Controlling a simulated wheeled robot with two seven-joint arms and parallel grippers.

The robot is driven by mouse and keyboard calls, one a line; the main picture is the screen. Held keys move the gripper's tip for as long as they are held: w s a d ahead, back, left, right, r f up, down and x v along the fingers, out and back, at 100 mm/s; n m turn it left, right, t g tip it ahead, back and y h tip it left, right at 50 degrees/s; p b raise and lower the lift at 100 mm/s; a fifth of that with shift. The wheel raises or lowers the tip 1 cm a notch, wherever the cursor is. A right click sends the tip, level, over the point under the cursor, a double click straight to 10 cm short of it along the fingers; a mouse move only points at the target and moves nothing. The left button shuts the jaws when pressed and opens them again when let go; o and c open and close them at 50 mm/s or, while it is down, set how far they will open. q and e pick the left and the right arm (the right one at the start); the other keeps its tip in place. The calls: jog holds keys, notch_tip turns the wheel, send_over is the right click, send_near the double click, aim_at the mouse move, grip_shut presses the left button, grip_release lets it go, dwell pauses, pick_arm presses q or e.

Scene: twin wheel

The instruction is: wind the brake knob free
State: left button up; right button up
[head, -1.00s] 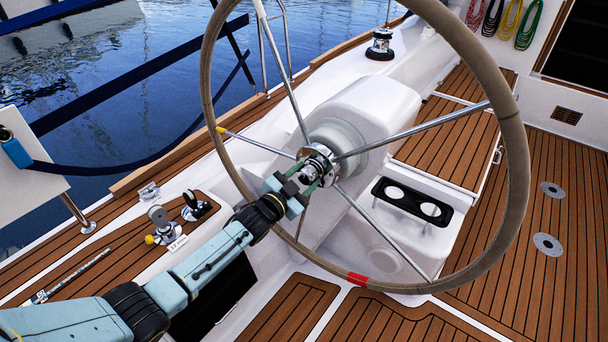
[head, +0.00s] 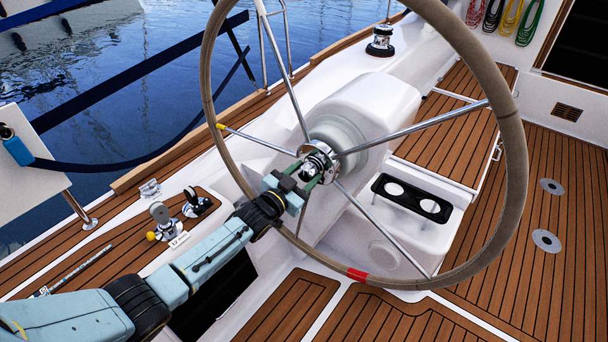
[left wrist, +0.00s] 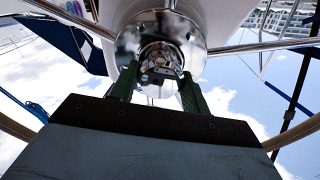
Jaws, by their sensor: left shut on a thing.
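The brake knob (head: 312,168) is a small chrome knob at the centre of the wheel hub (head: 321,154). My left gripper (head: 306,179) comes in from the lower left, with its green fingers on either side of the knob. In the left wrist view the gripper (left wrist: 160,82) is shut on the knob (left wrist: 161,60), one finger at each side. The fingers partly hide the knob in the head view. The steering wheel (head: 515,150) has a tan rim, chrome spokes, a red mark at the bottom and a yellow mark at the left. My right gripper is not in view.
The white pedestal (head: 375,105) stands behind the wheel. A chrome winch (head: 380,42) is on the far coaming. A cup holder (head: 412,200) is right of the hub. Deck fittings (head: 165,222) lie left of my arm. Wheel rim and spokes surround my gripper.

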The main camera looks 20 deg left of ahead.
pick_arm(q)
jog(key=o, duration=1)
jog(key=shift+s+a, duration=0.1)
jog(key=shift+s, duration=0.2)
jog(key=p+v, duration=0.1)
jog(key=v, duration=0.1)
jog(key=shift+s+a, duration=0.1)
jog(key=shift+s, duration=0.2)
jog(key=p, duration=0.2)
send_near(304, 175)
jog(key=v, duration=0.3)
jog(key=shift+s+a, duration=0.1)
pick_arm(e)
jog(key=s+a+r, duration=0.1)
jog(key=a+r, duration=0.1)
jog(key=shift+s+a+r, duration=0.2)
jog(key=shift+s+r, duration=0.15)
